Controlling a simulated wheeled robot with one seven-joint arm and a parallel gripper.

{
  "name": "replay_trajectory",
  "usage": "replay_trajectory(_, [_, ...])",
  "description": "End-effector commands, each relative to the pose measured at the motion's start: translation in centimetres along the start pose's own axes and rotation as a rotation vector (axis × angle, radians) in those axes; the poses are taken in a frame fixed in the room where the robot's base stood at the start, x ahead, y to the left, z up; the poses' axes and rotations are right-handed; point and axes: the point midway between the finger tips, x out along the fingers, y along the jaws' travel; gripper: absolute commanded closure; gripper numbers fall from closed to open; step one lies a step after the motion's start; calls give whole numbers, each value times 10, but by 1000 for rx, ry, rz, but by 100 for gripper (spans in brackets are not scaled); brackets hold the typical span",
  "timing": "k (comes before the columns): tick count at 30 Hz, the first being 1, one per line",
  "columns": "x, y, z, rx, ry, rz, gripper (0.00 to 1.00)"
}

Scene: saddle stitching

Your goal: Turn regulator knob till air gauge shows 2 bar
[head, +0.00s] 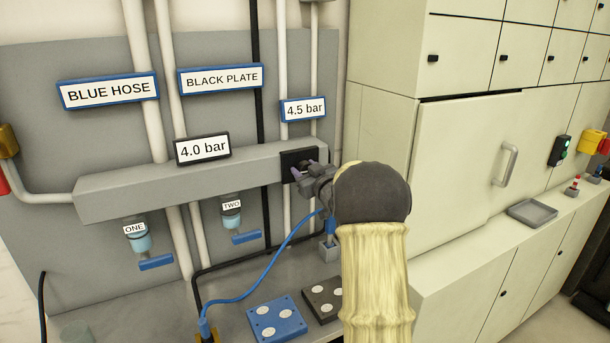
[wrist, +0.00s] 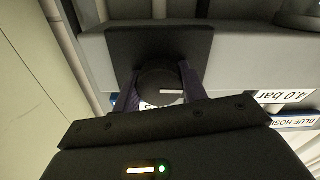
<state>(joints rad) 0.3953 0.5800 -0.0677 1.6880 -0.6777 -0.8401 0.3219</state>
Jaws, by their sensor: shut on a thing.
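The regulator knob (wrist: 160,84) is a round black knob with a pale mark, in front of a square black plate (wrist: 140,46). My gripper (wrist: 158,92) is shut on the knob, with one purple finger on each side. In the head view my gripper (head: 304,172) is at the right end of the grey manifold bar, and my wrist and arm hide most of the knob. A black-framed display (head: 203,148) on the bar reads 4.0 bar. A blue-framed sign (head: 303,109) above the knob reads 4.5 bar.
Signs read BLUE HOSE (head: 108,91) and BLACK PLATE (head: 221,78). Blue-handled units ONE (head: 137,240) and TWO (head: 232,215) hang under the bar. A blue hose (head: 262,277) runs near my wrist. A blue plate (head: 277,320) lies on the bench. Cabinets (head: 470,160) stand at right.

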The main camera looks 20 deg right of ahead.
Motion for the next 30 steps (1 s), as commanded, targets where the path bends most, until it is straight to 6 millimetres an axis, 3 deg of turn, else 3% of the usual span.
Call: replay_trajectory(30, [0,-1,5,-902,0,1,81])
